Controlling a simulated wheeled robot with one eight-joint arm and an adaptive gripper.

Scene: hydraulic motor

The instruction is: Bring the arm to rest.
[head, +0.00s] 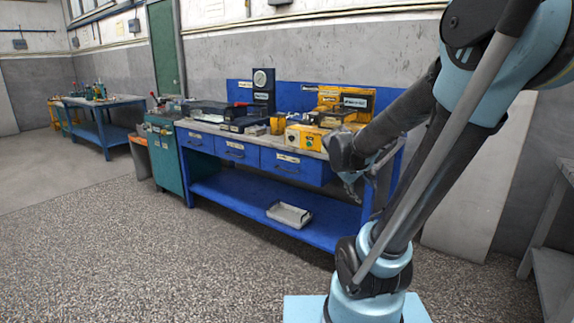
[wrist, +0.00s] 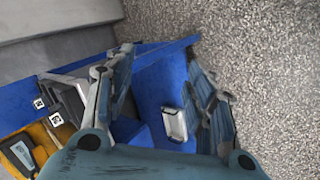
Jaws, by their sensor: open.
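My arm rises from its light-blue base on the right of the head view and bends down to the left. My gripper (head: 354,181) hangs at the right end of the blue workbench (head: 240,177), beside it or in front of it; the gap cannot be told. In the wrist view my gripper (wrist: 165,75) shows its two fingers spread wide apart. No object is between the fingertips. The bench's blue lower shelf (wrist: 160,85) and a white tray (wrist: 175,123) show beyond the fingers.
Yellow and black equipment (head: 345,100) crowds the bench top. The white tray (head: 289,214) lies on the lower shelf. A teal cabinet (head: 165,153) stands left of the bench. A grey shelf unit (head: 555,235) stands at far right. The speckled floor (head: 170,265) in front is clear.

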